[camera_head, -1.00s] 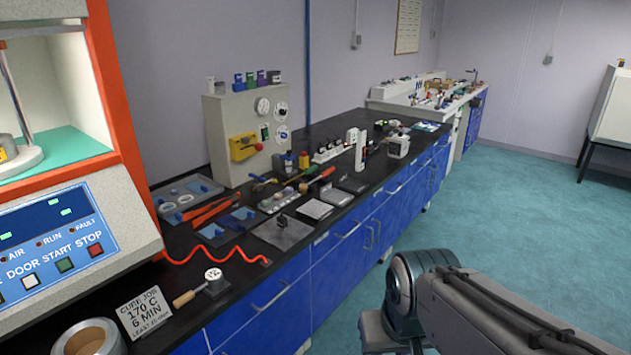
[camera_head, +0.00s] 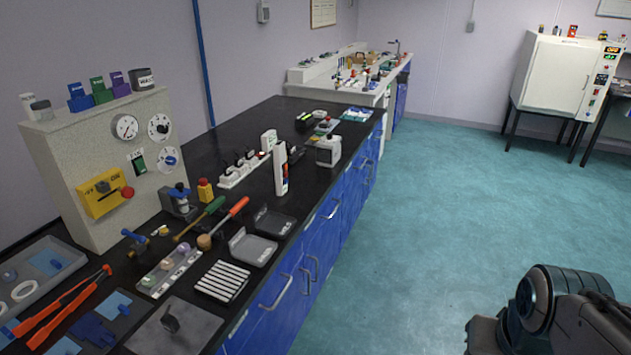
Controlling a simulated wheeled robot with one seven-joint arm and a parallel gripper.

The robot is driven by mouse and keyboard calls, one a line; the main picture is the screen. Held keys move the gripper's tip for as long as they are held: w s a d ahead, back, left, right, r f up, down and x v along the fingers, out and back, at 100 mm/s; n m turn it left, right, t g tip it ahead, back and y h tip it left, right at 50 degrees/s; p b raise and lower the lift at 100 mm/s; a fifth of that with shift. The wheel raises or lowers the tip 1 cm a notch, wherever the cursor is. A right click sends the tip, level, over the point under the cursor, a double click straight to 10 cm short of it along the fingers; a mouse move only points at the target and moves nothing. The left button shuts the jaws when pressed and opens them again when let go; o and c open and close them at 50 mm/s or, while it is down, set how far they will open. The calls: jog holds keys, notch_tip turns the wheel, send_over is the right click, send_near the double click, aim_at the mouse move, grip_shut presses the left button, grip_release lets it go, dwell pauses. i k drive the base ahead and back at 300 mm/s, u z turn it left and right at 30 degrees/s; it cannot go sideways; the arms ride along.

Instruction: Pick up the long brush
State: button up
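Two long-handled tools lie side by side on the black bench. One has a green handle (camera_head: 208,213) and a brassy end. The other has an orange-red handle (camera_head: 235,210) and a rounded brown end. Either may be the long brush; the bristles are too small to make out. Both lie free of any grip, near a slotted white pad and grey trays. Part of my arm shows at the lower right over the floor, well apart from the bench. My gripper is out of the picture.
A grey control box (camera_head: 92,215) with gauges stands behind the tools. Orange tongs (camera_head: 62,303) lie front left. A white bottle (camera_head: 281,165) and a white jug (camera_head: 328,150) stand farther along. Blue cabinets (camera_head: 320,240) front the bench. The teal floor (camera_head: 440,200) is clear.

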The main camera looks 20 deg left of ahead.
aim_at(204, 242)
jog(key=u, duration=0.05)
jog(key=i, duration=1.25)
jog(key=u, duration=1.35)
jog(key=i, duration=0.8)
jog(key=u, duration=0.8)
